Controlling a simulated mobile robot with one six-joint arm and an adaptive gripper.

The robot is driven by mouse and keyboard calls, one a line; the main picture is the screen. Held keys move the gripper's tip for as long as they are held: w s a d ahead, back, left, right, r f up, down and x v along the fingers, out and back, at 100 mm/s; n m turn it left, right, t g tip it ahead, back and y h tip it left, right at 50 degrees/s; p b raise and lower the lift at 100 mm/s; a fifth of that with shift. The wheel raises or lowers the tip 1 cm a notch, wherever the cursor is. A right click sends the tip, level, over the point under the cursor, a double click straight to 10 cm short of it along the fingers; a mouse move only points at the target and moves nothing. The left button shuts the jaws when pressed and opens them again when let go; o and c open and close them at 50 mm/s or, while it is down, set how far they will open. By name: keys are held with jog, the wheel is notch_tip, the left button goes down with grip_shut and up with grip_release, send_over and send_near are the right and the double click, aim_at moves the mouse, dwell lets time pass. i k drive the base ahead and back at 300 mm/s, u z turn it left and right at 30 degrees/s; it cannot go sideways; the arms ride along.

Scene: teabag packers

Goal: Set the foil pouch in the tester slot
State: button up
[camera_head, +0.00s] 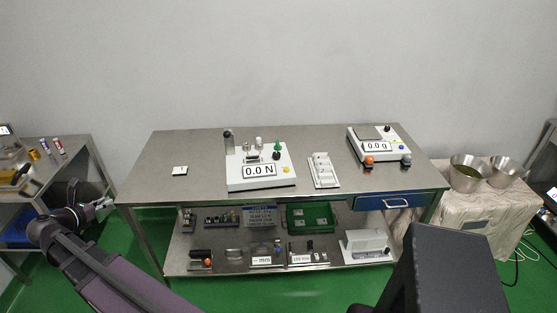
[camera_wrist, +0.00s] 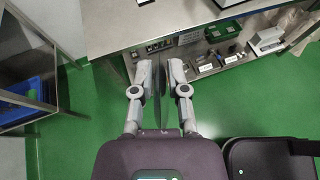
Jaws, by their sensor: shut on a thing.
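The tester (camera_head: 240,178) is a white box reading "0.0 N" on the steel bench in the head view. Small metal fixtures and knobs stand on its top; I cannot make out the slot clearly. My gripper (camera_wrist: 161,64) is shut on a thin grey sheet, seen edge-on between the fingers in the wrist view, which I take as the foil pouch (camera_wrist: 160,90). In the head view my gripper (camera_head: 104,207) is at the lower left, in front of and left of the bench, well apart from the tester. The pouch's face is hidden.
The steel bench (camera_head: 200,145) also holds a small white item (camera_head: 180,171), a white compartment tray (camera_head: 323,172) and a scale (camera_head: 378,146). Its lower shelf carries tools and a green tray (camera_head: 310,216). A side bench (camera_head: 72,160) is at left; metal bowls (camera_head: 467,173) are at right.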

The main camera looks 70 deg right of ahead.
aim_at(253, 161)
jog(key=u, duration=0.05)
jog(key=k, duration=0.9)
jog(key=z, duration=1.9)
jog(key=i, duration=0.85)
jog(key=u, duration=0.1)
